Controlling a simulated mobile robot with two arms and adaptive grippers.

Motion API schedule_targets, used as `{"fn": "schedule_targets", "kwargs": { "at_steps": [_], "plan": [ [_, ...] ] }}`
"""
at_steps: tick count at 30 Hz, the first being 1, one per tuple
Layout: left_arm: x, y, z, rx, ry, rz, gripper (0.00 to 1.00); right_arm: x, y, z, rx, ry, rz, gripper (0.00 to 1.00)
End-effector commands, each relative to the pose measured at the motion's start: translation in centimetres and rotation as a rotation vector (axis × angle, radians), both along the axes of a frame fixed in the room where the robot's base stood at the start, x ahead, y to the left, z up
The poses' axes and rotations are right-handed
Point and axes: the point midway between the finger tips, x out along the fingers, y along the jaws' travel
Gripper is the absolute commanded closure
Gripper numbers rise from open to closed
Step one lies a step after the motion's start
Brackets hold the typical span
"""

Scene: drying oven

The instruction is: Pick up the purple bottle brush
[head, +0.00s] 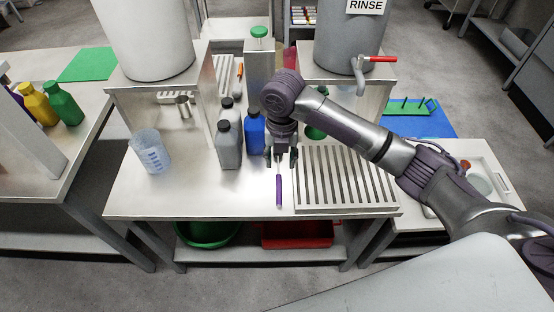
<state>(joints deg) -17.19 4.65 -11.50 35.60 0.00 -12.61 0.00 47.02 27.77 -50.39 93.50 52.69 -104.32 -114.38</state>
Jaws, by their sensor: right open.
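The purple bottle brush (279,190) is in the middle of the table near its front edge, just left of the slatted rack. Its purple handle points toward me, and a thin pale shaft runs back from it under my right gripper. My right gripper (281,158) is open and points down over the far part of the brush. One finger shows on each side of the shaft. The brush's far end is hidden by the gripper. I cannot tell whether the fingers touch the brush. My left gripper is not in view.
The slatted drain rack (344,178) lies right of the brush. A blue bottle (254,133) and grey bottles (229,146) stand behind and left. A clear measuring beaker (151,151) stands further left. The table (200,193) is bare at front left. A RINSE tank (350,38) stands behind.

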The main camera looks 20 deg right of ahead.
Motion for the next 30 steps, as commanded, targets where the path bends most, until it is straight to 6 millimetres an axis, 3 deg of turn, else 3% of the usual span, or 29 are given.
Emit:
{"fn": "schedule_targets", "kwargs": {
  "at_steps": [4, 15, 23, 30],
  "plan": [
    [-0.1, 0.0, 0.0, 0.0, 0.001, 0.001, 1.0, 0.2, -0.4, -0.5, -0.013, 0.011, 0.044, 0.54],
    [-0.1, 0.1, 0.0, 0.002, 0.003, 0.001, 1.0, 0.2, -0.3, -7.1, -0.011, 0.008, 0.041, 0.54],
    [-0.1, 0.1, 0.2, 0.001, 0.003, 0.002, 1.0, 0.3, -0.1, -9.1, -0.011, 0.007, 0.041, 0.54],
    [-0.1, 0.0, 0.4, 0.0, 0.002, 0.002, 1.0, 0.4, 0.2, -12.6, -0.011, 0.007, 0.039, 0.54]
  ]
}}
